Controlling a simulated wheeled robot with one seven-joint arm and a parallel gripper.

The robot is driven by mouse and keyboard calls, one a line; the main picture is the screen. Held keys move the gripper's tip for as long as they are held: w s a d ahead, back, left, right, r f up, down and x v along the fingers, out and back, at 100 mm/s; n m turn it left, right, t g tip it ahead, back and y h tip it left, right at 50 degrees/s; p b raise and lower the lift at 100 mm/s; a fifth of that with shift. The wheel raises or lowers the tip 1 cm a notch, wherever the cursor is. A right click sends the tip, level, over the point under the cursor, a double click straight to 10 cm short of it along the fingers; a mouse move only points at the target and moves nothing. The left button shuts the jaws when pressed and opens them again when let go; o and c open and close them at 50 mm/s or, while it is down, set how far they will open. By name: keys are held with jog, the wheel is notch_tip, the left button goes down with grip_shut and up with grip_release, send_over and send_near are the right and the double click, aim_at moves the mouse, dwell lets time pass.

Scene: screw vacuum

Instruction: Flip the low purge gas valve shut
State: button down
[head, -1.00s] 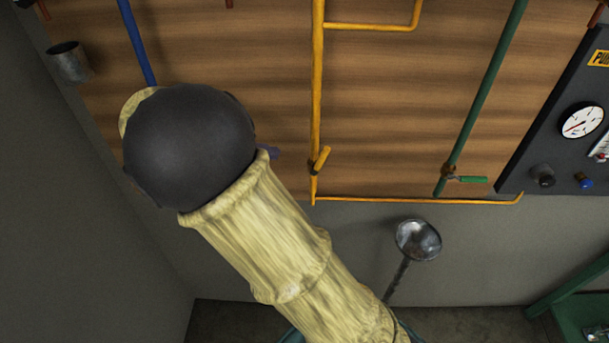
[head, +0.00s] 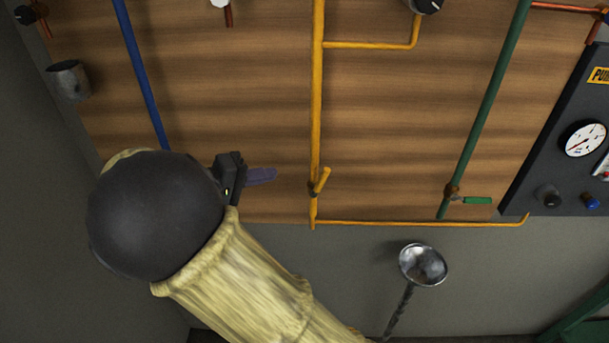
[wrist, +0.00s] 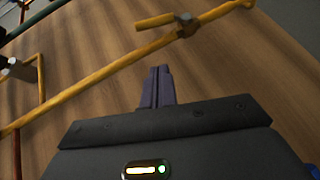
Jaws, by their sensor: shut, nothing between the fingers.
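A valve with a yellow handle (head: 322,180) sits low on the vertical yellow pipe (head: 317,110); the handle leans slightly right of the pipe's line. In the wrist view the handle (wrist: 155,21) is beyond my fingertips, with its grey-brown body (wrist: 186,25) on the pipe. A second valve with a green handle (head: 477,200) sits low on the green pipe, its handle roughly crosswise. No label shows which one is the purge gas valve. My gripper (head: 275,174) is shut and empty, left of the yellow valve and apart from it in the picture. Its purple-grey fingers (wrist: 160,70) point towards that valve.
A blue pipe (head: 140,70) runs down behind my arm. A yellow pipe (head: 420,224) runs along the board's bottom edge. A dark gauge panel (head: 560,175) stands at the right. A metal funnel (head: 423,263) is below the board. Bare wooden board (head: 395,130) lies between yellow and green pipes.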

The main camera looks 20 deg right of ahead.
aim_at(320, 182)
jog(key=d+f+p, duration=0.3)
jog(key=d, duration=0.5)
jog(key=shift+d, duration=0.4)
